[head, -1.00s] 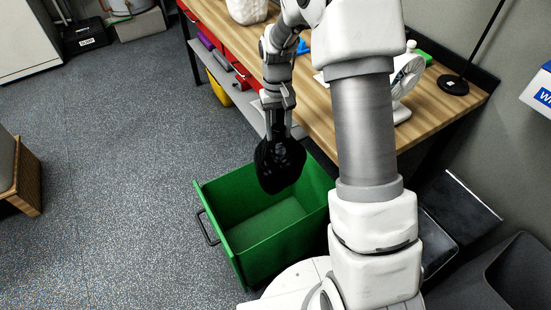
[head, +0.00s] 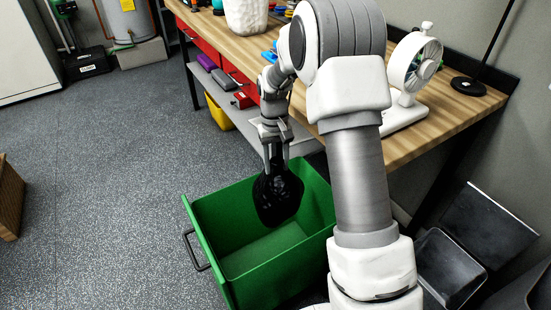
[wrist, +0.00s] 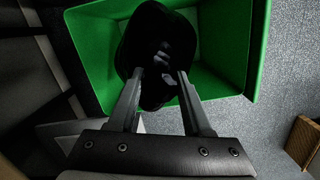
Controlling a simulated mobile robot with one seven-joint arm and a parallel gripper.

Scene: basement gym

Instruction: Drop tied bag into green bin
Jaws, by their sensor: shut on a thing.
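The black tied bag (head: 278,197) hangs from my gripper (head: 276,160) in the head view. My gripper is shut on the top of the bag and points down. The green bin (head: 215,278) stands open on the floor, and the bag hangs over its opening. In the wrist view the bag (wrist: 160,50) is between my gripper's fingertips (wrist: 163,76), with the green bin (wrist: 90,52) around and beyond it. The bin's floor that shows looks empty; part of it is hidden by the bag.
A wooden workbench (head: 405,150) stands behind the bin, with a white fan (head: 408,75) and a white textured container (head: 245,14) on it. A yellow bin (head: 219,113) is under its shelf. Dark containers (head: 450,267) stand at the right.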

